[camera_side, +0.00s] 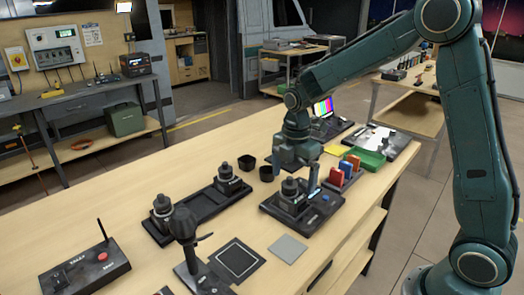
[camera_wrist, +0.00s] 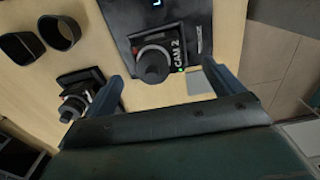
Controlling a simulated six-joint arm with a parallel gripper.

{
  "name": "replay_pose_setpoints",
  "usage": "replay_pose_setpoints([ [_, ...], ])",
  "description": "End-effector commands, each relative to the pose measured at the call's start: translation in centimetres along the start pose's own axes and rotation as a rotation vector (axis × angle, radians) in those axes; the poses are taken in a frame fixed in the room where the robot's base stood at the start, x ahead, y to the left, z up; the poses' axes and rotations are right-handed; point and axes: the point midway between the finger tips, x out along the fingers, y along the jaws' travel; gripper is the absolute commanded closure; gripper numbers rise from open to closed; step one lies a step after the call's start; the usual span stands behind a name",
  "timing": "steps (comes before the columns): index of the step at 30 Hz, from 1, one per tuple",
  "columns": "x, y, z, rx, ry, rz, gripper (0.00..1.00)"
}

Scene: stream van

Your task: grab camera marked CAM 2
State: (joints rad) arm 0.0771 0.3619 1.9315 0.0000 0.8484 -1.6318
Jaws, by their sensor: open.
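The camera marked CAM 2 (camera_wrist: 158,58) is a dark block with a round lens, and its label reads clearly in the wrist view. It sits on a black base plate (camera_wrist: 125,18). In the side view the camera below my gripper (camera_side: 293,188) appears to be this one, on its black base (camera_side: 322,212); I cannot read its label there. My gripper (camera_wrist: 165,92) is open, its two fingers apart on the left and right of the camera in the picture. It also shows in the side view (camera_side: 298,172), just above the camera. Nothing is held.
A black tray (camera_side: 195,208) holds two similar cameras (camera_side: 162,206) (camera_side: 228,178). Two black cups (camera_side: 246,162) (camera_side: 267,173) stand behind. Coloured blocks (camera_side: 347,167) and a green bin (camera_side: 366,158) are at right. A dark upright stand (camera_side: 185,235) is in front.

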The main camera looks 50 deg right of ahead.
Motion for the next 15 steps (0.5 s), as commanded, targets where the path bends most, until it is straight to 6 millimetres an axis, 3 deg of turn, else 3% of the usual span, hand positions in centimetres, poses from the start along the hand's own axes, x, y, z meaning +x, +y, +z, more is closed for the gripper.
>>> replay_pose_setpoints([
  [10, 0.7, 0.0, 0.0, 0.0, 0.0, -0.001, 0.07],
  [15, 2.0, 0.1, -0.1, 0.0, 0.0, -0.003, 0.07],
])
